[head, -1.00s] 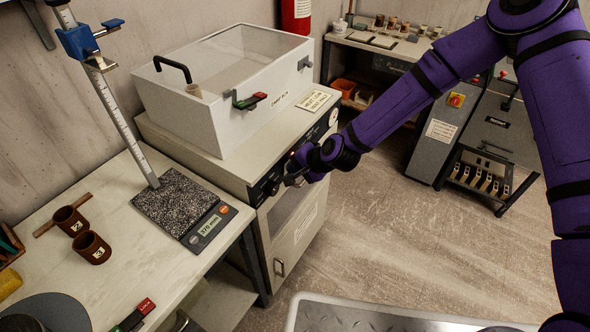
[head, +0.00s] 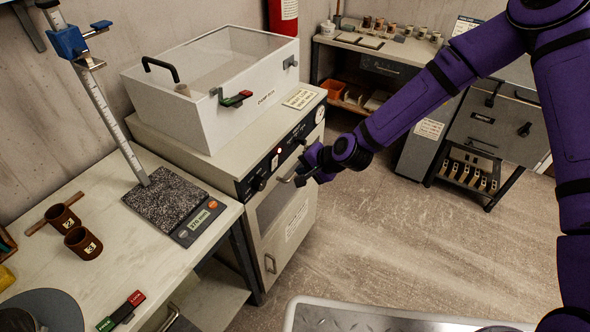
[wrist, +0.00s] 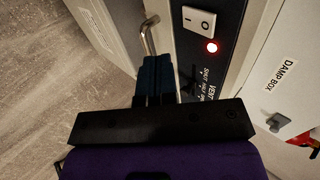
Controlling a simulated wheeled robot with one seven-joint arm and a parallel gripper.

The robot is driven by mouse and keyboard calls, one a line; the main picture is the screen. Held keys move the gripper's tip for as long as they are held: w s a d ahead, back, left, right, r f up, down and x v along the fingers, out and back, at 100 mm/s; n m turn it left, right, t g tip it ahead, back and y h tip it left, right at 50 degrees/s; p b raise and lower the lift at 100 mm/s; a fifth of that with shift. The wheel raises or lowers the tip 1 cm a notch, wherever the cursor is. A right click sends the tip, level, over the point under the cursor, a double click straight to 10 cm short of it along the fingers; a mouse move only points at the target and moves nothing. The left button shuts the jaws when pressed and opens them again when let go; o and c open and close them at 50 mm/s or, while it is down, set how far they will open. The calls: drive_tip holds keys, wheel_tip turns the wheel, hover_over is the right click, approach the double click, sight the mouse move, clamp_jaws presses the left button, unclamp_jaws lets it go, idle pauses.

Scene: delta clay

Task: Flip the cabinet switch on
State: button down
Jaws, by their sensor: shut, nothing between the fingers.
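The cabinet (head: 285,222) stands under the white damp box, with a dark control panel (head: 262,171) along its front top edge. In the wrist view, a white rocker switch (wrist: 199,22) sits on the panel beside a glowing red lamp (wrist: 212,47). I cannot tell which side of the rocker is pressed. The lamp shows small in the head view (head: 279,151); the switch is not clear there. My gripper (head: 300,177) is just in front of the panel. In the wrist view its dark fingers (wrist: 155,62) are shut and empty, apart from the switch in the picture.
A bent metal handle (wrist: 149,36) shows just beyond my fingertips. A vent knob (wrist: 190,84) is on the panel close beside them. The damp box (head: 215,85) has a lever on its front. The floor (head: 400,235) right of the cabinet is clear.

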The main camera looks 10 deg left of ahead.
drive_tip(key=f+v, duration=0.1)
drive_tip(key=v, duration=0.5)
drive_tip(key=shift+s+d, duration=0.2)
drive_tip(key=shift+d, duration=0.15)
drive_tip(key=shift+r, duration=0.1)
